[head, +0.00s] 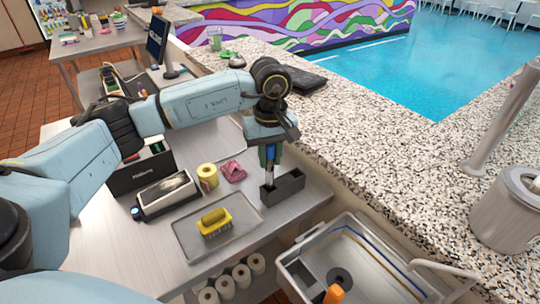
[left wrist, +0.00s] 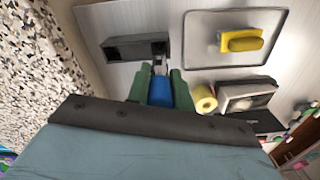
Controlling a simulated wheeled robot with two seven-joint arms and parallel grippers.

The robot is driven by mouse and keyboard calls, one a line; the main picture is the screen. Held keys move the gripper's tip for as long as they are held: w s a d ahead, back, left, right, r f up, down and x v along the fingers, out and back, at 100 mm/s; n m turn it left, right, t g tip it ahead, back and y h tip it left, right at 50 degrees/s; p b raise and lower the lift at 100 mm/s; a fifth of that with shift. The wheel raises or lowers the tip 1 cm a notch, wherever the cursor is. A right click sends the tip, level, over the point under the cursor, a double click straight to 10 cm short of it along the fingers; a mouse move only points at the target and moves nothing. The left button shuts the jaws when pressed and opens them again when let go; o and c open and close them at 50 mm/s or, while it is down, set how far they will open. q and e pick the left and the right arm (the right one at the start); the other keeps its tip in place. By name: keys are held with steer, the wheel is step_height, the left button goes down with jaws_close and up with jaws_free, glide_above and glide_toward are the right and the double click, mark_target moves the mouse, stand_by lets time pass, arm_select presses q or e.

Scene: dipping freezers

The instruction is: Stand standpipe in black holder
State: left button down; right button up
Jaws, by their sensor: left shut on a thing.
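My left gripper (head: 270,150) points down with its green fingers shut on the standpipe (head: 269,172), which has a blue upper part and a grey lower part. The standpipe is about upright. The black holder (head: 285,190) is a long box with open compartments near the table's right edge. In the head view the standpipe's lower end meets the holder's left end; I cannot tell whether it is inside or just in front. In the left wrist view the blue part (left wrist: 160,92) sits between the fingers, and the tip overlaps the holder's (left wrist: 125,50) near edge. My right gripper is out of view.
A grey tray (head: 183,232) with a yellow brush (head: 214,222) lies left of the holder. A yellow roll (head: 207,176), a pink cloth (head: 233,171) and a dark-framed box (head: 165,194) stand behind. The speckled counter (head: 345,150) rises to the right, with a sink (head: 345,262) in front.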

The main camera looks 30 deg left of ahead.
arm_select(q)
steer(key=shift+f, duration=0.1)
stand_by(0.3)
steer(key=shift+f+b, duration=0.15)
steer(key=shift+b, duration=0.2)
steer(key=shift+f+b, duration=0.25)
steer(key=shift+b, duration=0.1)
steer(key=c, duration=1.1)
jaws_free()
steer(key=shift+c, duration=0.2)
step_height(320, 180, up, 14)
steer(key=shift+f, duration=0.25)
